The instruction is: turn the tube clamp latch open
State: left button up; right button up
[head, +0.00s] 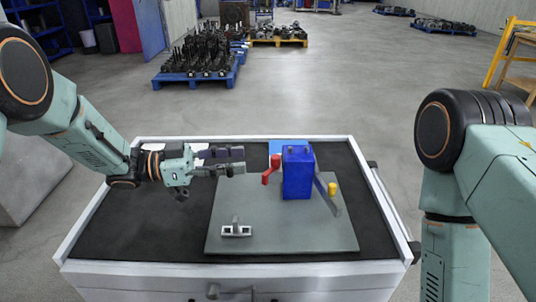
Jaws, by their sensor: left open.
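A blue upright block (298,173) stands on a grey plate on the workbench. A red handle (271,168) sits at its left side, and a grey lever with a yellow knob (332,189) slants down at its right. I cannot tell which of these parts is the tube clamp latch. My left gripper (239,161) is open and empty, its fingers pointing right, a little left of the red handle and apart from it. My right gripper is out of view.
The grey plate (290,235) lies on the bench's black top, inside a raised white rim (80,226). The black top is mostly clear at the left. Pallets of dark parts (203,60) stand on the floor beyond.

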aim_at(271, 169)
pick_arm(q)
jog(key=d, duration=0.7)
jog(key=shift+w+d, duration=0.3)
jog(key=shift+w, duration=0.15)
grip_shut()
